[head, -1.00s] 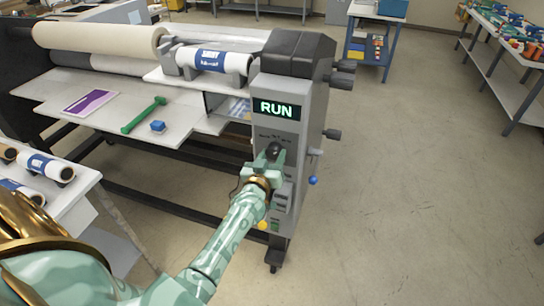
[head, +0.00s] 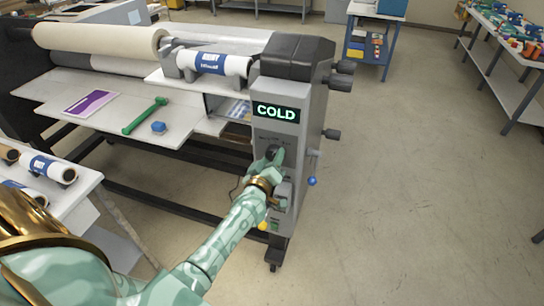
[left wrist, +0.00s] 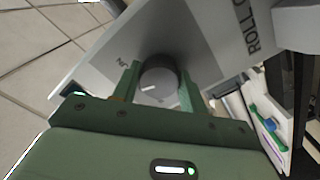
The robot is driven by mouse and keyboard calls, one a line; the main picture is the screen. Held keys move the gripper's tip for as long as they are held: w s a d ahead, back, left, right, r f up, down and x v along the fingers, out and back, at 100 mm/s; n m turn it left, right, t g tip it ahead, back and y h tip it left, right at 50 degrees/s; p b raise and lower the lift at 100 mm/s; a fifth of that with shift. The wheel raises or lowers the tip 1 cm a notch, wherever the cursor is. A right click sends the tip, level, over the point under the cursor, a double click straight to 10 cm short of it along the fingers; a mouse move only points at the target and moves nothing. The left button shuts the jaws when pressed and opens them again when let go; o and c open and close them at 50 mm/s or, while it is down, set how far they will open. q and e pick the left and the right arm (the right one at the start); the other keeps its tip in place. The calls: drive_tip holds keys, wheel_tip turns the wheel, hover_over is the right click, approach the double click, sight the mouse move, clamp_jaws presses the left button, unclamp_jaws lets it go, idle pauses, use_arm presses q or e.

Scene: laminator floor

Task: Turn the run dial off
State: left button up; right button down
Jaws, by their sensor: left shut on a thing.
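The run dial is a dark round knob on the grey end panel (head: 292,190) of the laminator. It shows best in the left wrist view, where the dial (left wrist: 160,76) has a short white mark on its face. My left gripper (head: 272,155) is at the panel, below the display. In the left wrist view its two green fingers stand on either side of the dial, and the gripper (left wrist: 159,88) is shut on it. The display (head: 276,112) reads COLD in pale letters. The panel's lettering around the dial is mostly hidden or too small to read. My right gripper is not in view.
A blue ball-ended lever (head: 312,181) and dark side knobs (head: 333,134) stick out right of the panel. A green tool (head: 146,115) and a small blue piece (head: 158,127) lie on the laminator's table.

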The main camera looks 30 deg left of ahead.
use_arm(q)
drive_tip(key=shift+n, duration=1.5)
drive_tip(key=o, duration=1)
drive_tip(key=v, duration=1.6)
drive_tip(key=shift+s+p, duration=0.25)
drive_tip(key=shift+p, duration=0.15)
